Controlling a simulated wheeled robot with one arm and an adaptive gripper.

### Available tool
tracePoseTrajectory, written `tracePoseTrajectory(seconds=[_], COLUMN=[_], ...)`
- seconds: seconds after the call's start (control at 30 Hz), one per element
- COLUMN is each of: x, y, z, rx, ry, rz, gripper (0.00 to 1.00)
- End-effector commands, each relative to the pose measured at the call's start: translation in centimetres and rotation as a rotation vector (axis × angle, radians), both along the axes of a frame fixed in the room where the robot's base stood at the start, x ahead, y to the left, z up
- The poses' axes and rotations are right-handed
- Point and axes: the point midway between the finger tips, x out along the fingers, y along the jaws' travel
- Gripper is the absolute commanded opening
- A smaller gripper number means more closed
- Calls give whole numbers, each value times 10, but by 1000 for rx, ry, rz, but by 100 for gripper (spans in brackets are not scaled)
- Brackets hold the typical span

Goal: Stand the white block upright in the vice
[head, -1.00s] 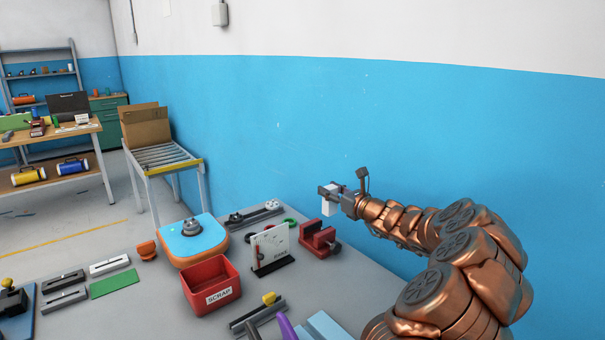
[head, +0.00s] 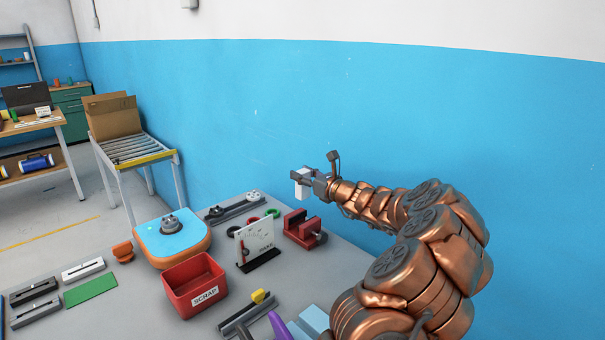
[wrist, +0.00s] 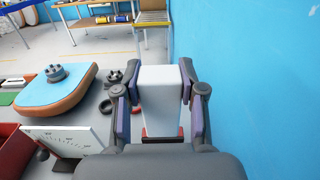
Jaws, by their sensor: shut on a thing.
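My gripper (head: 303,177) is shut on the white block (head: 302,191), which hangs upright from the fingers above the table's back edge. In the wrist view the white block (wrist: 161,98) sits between the two fingers of my gripper (wrist: 161,95), with one pad on each side. The red vice (head: 303,229) stands on the table below the block in the head view. In the wrist view only a small red part of the vice (wrist: 163,138) shows past the block's lower end; the rest is hidden. The block is apart from the vice in the head view.
A white sign plate on a black base (head: 256,243) stands just left of the vice. A red scrap bin (head: 194,285) and a blue-topped orange cushion-like stand (head: 172,239) are farther left. The blue wall (head: 400,110) rises close behind the table.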

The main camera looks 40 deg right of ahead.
Motion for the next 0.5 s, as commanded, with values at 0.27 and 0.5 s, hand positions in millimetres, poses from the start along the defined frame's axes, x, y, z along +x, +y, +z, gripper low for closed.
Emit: tracePoseTrajectory(seconds=[0.27, 0.5], x=[1, 2], y=[2, 2], z=[-25, -44], rx=[1, 2], ry=[0, 0], rz=[3, 3], gripper=[5, 5])
